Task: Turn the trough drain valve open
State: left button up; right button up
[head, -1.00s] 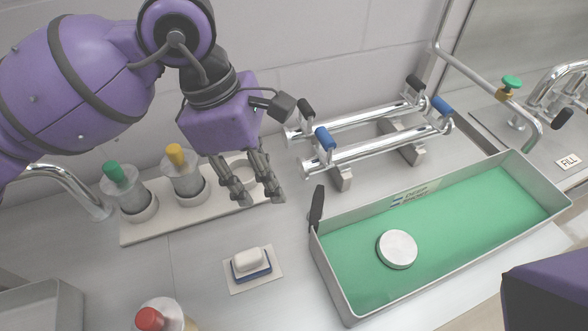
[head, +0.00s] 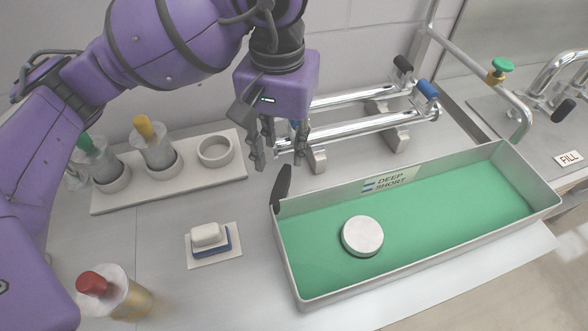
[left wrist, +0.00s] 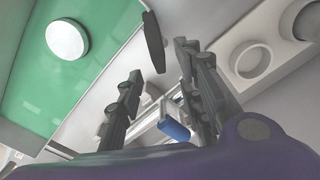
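The trough (head: 290,262) is a long metal tray with a green floor. A black lever handle (head: 281,187), which looks like the drain valve's, stands upright at its left end. In the left wrist view the black handle (left wrist: 153,42) shows just beyond and between the fingertips. My left gripper (head: 279,158) points down, open and empty, just behind and above the handle in the head view. In the left wrist view its fingers (left wrist: 158,72) are spread, with no visible contact with the handle. My right gripper is out of view.
A round pale disc (head: 362,236) lies in the trough. Chrome rails with blue and black handles (head: 350,125) stand behind it. A bottle rack (head: 215,178), a soap dish (head: 213,245) and a red-capped bottle (head: 115,295) are at left. A green-knobbed pipe (head: 502,66) is at right.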

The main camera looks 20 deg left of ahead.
aim_at(284, 173)
pick_arm(q)
notch_tip(284, 173, down, 6)
jog(key=shift+d+r, duration=0.1)
jog(key=shift+r, duration=0.15)
jog(key=shift+f, duration=0.75)
